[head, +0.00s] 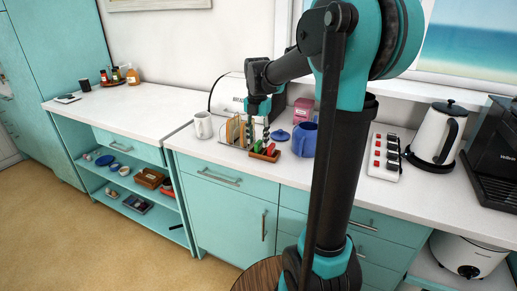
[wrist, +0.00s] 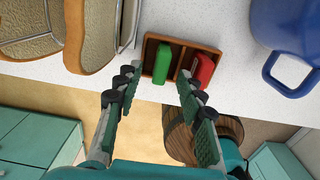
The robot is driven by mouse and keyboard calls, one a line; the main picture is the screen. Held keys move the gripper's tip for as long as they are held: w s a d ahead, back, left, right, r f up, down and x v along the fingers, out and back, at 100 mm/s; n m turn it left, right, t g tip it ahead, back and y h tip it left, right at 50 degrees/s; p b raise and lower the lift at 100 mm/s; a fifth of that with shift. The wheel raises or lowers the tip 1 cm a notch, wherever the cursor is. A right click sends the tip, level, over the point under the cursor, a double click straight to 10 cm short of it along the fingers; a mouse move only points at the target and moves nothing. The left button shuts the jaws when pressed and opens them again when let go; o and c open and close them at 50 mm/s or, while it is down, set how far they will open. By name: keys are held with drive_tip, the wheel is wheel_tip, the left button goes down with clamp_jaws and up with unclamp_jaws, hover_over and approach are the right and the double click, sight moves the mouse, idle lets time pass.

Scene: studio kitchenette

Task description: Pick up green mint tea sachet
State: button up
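The green mint tea sachet (wrist: 162,64) stands in the left compartment of a small brown wooden tray (wrist: 190,46) in the wrist view. In the head view the green sachet (head: 257,146) is small, in the tray (head: 263,157) near the counter's front edge. A red sachet (wrist: 203,72) is in the right compartment. My gripper (wrist: 157,76) is open and empty. Its fingers appear on either side of the green sachet in the wrist view, and no contact shows. In the head view my gripper (head: 258,126) points down just above the tray.
A rack with bread slices (wrist: 90,36) stands close left of the tray. A blue pot (wrist: 288,30) stands to its right. A white mug (head: 203,125), a kettle (head: 438,133) and a red-switched box (head: 384,156) are farther off. A round wooden stool (wrist: 200,130) stands below the counter edge.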

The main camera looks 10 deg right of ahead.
drive_tip(key=shift+f, duration=1.2)
drive_tip(key=c, duration=0.8)
drive_tip(key=shift+r, duration=0.15)
